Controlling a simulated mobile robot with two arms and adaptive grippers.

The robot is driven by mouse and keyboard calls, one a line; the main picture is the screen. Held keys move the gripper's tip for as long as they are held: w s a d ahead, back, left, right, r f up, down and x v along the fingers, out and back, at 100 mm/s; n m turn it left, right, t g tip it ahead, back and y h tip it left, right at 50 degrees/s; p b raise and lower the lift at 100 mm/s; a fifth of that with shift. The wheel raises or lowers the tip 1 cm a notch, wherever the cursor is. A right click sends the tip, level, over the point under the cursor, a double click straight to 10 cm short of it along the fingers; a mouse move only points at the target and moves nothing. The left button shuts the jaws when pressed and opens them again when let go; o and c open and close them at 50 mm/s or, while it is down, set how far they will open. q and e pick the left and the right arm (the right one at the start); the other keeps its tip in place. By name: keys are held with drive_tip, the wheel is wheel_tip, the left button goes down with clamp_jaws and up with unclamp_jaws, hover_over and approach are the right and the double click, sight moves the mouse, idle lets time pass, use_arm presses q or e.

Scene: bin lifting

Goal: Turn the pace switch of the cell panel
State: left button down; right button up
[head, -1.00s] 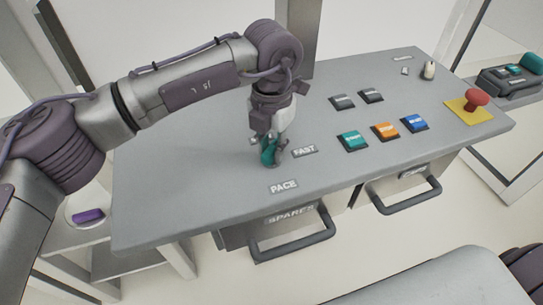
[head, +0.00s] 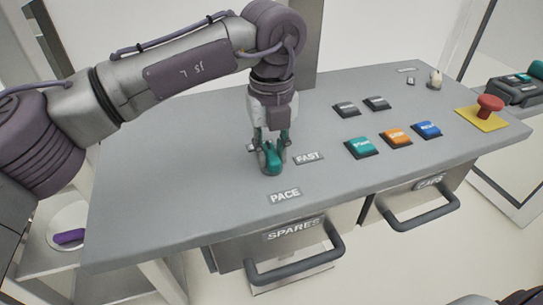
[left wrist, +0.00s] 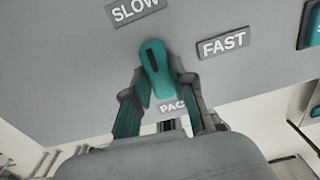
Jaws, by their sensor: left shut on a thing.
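The pace switch (head: 271,160) is a teal lever knob with a dark mark, on the grey panel top (head: 190,170). My left gripper (head: 270,149) comes from above and is shut on the knob, one finger on each side. In the left wrist view the knob (left wrist: 155,70) stands between the fingers (left wrist: 160,84), its marked end pointing up and slightly left, towards the SLOW label (left wrist: 135,9). The FAST label (left wrist: 223,44) is to its right. The PACE label (head: 285,196) is nearer the front edge and partly hidden in the wrist view. My right gripper is out of view.
Green (head: 364,147), orange (head: 397,138) and blue (head: 427,130) buttons sit right of the switch, with two grey ones behind. A red mushroom button (head: 489,104) is at the far right. Drawer handles (head: 295,262) stick out below the front edge. The panel's left part is clear.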

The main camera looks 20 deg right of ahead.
sight(271, 153)
use_arm(q)
drive_tip(key=shift+n, duration=0.5)
drive_tip(key=c, duration=1)
unclamp_jaws()
drive_tip(key=shift+o, duration=0.2)
drive_tip(key=shift+r, duration=0.25)
wheel_tip(271, 153, up, 12)
drive_tip(key=shift+f, duration=0.2)
